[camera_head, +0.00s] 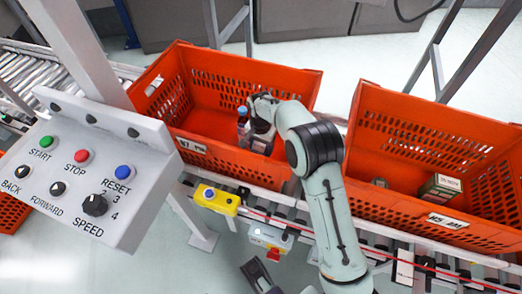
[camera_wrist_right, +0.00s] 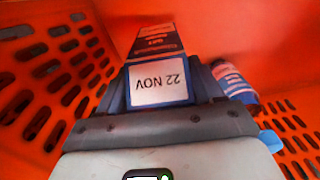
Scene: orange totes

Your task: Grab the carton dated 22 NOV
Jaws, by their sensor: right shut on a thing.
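The carton with the 22 NOV label (camera_wrist_right: 158,84) sits between the fingers of my right gripper (camera_wrist_right: 162,95) in the right wrist view. Its label reads upside down there, and its dark and red side stretches away from me. My right gripper (camera_head: 258,132) is shut on it, down inside the left orange tote (camera_head: 215,160) in the head view. The carton is mostly hidden there by the gripper. A dark part at the bottom edge of the head view seems to be my left gripper (camera_head: 260,276); its fingers are not clear.
A bottle with a blue cap (camera_head: 242,116) stands close beside my right gripper; it also shows in the wrist view (camera_wrist_right: 234,82). The right orange tote (camera_head: 400,211) holds another carton (camera_head: 440,187) and a smaller item. A control panel (camera_head: 85,175) fills the left foreground.

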